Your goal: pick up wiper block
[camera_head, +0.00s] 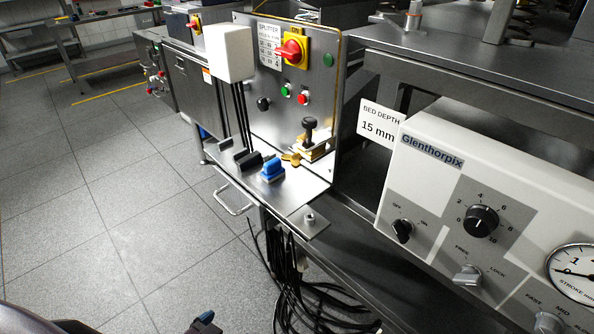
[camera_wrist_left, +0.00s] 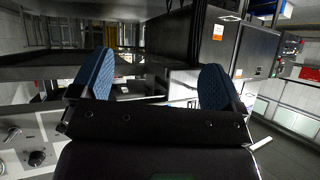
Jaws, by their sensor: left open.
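The wiper block appears to be the small blue block (camera_head: 272,169) with a paler base. It sits on the narrow metal shelf (camera_head: 310,188) in front of the splitter panel in the head view. My left gripper (camera_wrist_left: 157,84) is open in the wrist view, its two blue pads wide apart with nothing held between them. In the head view only a blue-tipped part of it (camera_head: 204,320) shows at the bottom edge, well below and apart from the block. I cannot make out the block in the wrist view. My right gripper is not in view.
Dark blocks (camera_head: 247,161) lie left of the blue block, and a brass piece with a black knob (camera_head: 310,140) stands behind it. A white box (camera_head: 230,53) rises above the shelf. A handle (camera_head: 233,200) juts out in front. Cables (camera_head: 300,290) hang below. The Glenthorpix panel (camera_head: 430,165) stands right.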

